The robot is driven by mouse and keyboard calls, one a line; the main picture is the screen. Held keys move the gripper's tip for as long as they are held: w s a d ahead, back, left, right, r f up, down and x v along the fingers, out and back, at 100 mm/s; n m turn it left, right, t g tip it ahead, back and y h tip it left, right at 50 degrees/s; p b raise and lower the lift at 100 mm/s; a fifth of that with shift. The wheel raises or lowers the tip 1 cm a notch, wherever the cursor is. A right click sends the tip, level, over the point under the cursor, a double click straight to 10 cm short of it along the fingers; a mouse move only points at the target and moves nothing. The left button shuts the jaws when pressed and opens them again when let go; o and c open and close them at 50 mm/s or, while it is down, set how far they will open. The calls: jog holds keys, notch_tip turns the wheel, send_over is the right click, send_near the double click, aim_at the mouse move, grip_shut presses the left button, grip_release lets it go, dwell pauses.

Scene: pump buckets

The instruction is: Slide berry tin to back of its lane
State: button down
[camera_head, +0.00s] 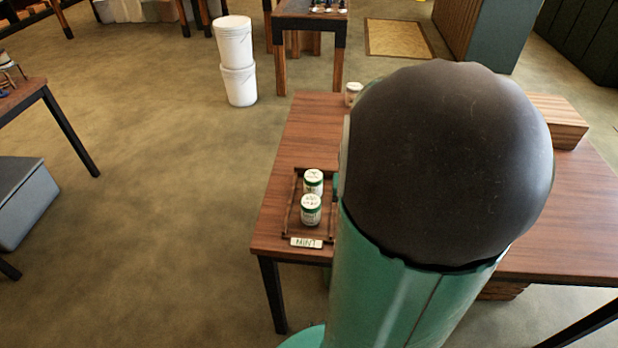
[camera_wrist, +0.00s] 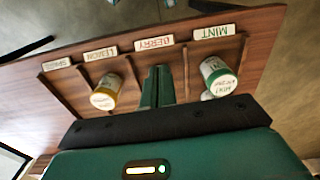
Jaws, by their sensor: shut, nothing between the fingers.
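In the wrist view the lane marked BERRY (camera_wrist: 154,43) runs between low wooden dividers. My gripper (camera_wrist: 158,72) is shut and empty, with its green fingers pointing down into that lane. No berry tin shows in either view; the part of the lane beyond my fingers is hidden by my gripper body. In the head view my arm covers most of the lanes.
A yellow-banded tin (camera_wrist: 104,92) stands in the lemon lane, left of my fingers. A green mint tin (camera_wrist: 219,78) stands to the right. The head view shows two mint tins (camera_head: 311,210) in their lane and a small tin (camera_head: 353,93) farther back.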

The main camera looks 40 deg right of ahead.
jog(key=shift+m, duration=0.3)
jog(key=f, duration=0.7)
jog(key=s+d+f, duration=0.1)
jog(key=f, duration=0.3)
jog(key=shift+s, duration=0.1)
jog(key=w+d, duration=0.2)
jog(key=shift+w+d, duration=0.2)
jog(key=shift+d, duration=0.15)
jog(key=shift+w+d, duration=0.2)
jog(key=w+d, duration=0.3)
jog(key=d, duration=0.1)
jog(key=w+d, duration=0.4)
jog(key=shift+s, duration=0.1)
jog(key=shift+a, duration=0.2)
